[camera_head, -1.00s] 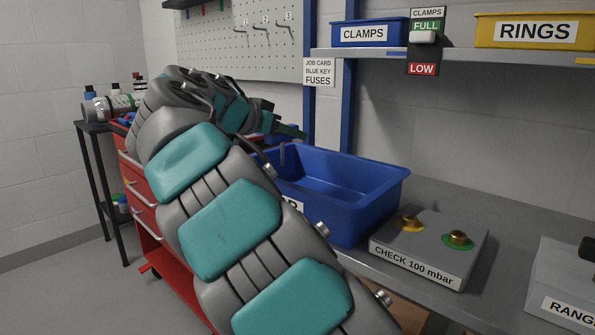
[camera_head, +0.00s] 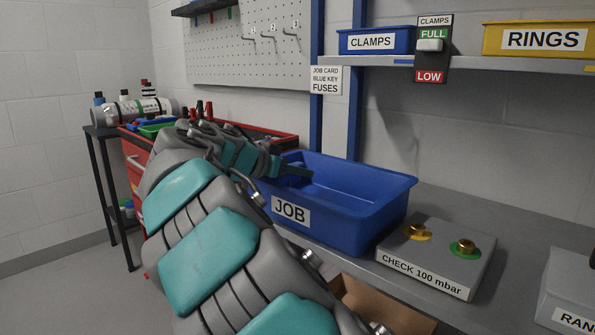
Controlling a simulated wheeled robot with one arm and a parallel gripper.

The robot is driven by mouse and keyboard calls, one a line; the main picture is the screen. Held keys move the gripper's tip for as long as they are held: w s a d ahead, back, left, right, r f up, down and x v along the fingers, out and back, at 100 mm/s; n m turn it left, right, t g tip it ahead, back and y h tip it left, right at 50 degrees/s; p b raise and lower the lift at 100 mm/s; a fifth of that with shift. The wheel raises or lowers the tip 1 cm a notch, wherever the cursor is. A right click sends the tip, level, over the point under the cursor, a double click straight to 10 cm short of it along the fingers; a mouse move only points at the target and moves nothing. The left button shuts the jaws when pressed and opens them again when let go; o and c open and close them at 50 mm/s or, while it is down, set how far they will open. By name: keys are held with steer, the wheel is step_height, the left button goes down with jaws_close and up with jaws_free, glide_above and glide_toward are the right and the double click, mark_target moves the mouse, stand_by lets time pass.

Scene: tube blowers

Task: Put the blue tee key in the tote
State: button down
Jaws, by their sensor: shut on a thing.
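The blue tote (camera_head: 368,204) with a JOB label stands on the grey bench, right of my arm. Its visible inside is empty. My gripper (camera_head: 292,170) is at the left end of the tote, by its rim, with its dark fingers pointing right. It is shut on the blue tee key, of which only a small blue bit can be made out at the fingers. The key's shape is mostly hidden by the gripper and blends with the blue tote. I cannot tell whether it is over the tote's opening.
A grey CHECK 100 mbar block (camera_head: 432,262) with two brass fittings stands right of the tote. A red tool cart (camera_head: 133,160) is behind my arm. The shelf above holds CLAMPS (camera_head: 374,41) and RINGS (camera_head: 540,40) bins. An open cardboard box (camera_head: 385,305) sits below the bench.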

mark_target(260, 180)
steer(key=shift+f, duration=0.15)
steer(key=c, duration=0.6)
jaws_free()
steer(key=shift+s+a+r, duration=0.1)
steer(key=shift+r, duration=0.15)
steer(key=b+v, duration=0.1)
steer(key=v, duration=1)
steer(key=shift+s+a, duration=0.15)
steer(key=shift+a, duration=0.1)
steer(key=shift+s+r, duration=0.1)
